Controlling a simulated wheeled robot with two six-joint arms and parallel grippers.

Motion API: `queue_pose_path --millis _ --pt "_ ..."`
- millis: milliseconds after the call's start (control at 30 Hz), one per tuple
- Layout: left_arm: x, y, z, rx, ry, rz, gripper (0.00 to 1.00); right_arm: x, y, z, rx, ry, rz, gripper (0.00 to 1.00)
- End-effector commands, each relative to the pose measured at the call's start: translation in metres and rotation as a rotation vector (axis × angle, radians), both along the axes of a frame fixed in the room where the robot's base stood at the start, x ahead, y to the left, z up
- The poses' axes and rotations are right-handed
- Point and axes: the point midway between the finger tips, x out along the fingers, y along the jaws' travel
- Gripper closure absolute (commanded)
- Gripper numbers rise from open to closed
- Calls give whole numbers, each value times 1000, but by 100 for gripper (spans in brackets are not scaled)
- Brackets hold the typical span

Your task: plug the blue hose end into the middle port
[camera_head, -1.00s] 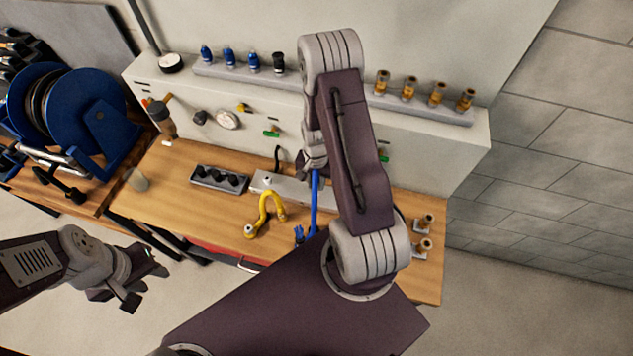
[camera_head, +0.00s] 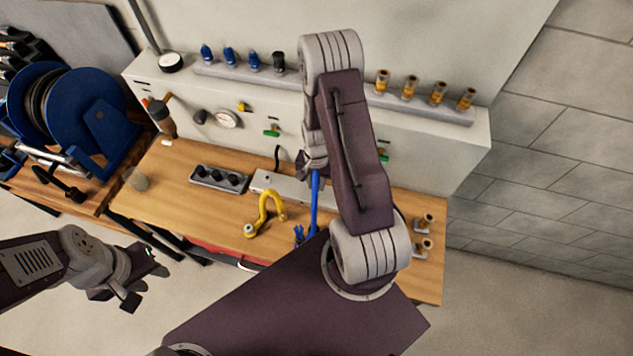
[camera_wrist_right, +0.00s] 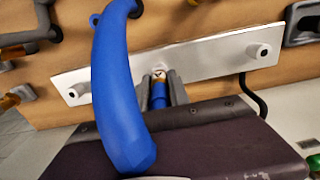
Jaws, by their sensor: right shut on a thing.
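The blue hose (camera_head: 314,192) stands out beside my right arm in the head view and arches large across the right wrist view (camera_wrist_right: 118,85). My right gripper (camera_wrist_right: 163,90) is shut on the blue hose end (camera_wrist_right: 159,96), which has a brass-coloured tip. The tip meets the middle port of the pale port bar (camera_wrist_right: 215,58) in that view; how deep it sits I cannot tell. The bar's outer ports show at its two ends. In the head view the bar (camera_head: 268,181) is partly hidden by my right arm. My left gripper (camera_head: 143,284) is open and empty, away from the bench.
Brass fittings (camera_head: 423,245) stand on the bench's right side. A blue reel (camera_head: 98,117) is at the left. The bench front left is clear.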

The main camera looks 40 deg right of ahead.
Motion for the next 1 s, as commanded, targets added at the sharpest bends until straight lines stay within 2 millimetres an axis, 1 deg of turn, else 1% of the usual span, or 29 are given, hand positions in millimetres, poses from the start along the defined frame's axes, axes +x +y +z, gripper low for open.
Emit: queue_pose_path --millis 300,333,367,400,433,767,867,1000 --pt "0 0 -6 0 0 0 64 0 0 -7 0 0 0 100" --pt "0 0 -6 0 0 0 64 0 0 -7 -1 -1 0 75" --pt "0 0 -5 0 0 0 64 0 0 -7 -1 -1 0 66" --pt "0 0 -5 0 0 0 64 0 0 -7 -1 -1 0 55" --pt "0 0 -5 0 0 0 64 0 0 -7 0 0 0 52" --pt "0 0 -6 0 0 0 64 0 0 -5 -1 -1 0 52" --pt "0 0 -9 0 0 0 64 1 -1 7 -2 -4 0 52" --pt "0 0 -15 0 0 0 64 2 -1 36 -3 -7 0 52"
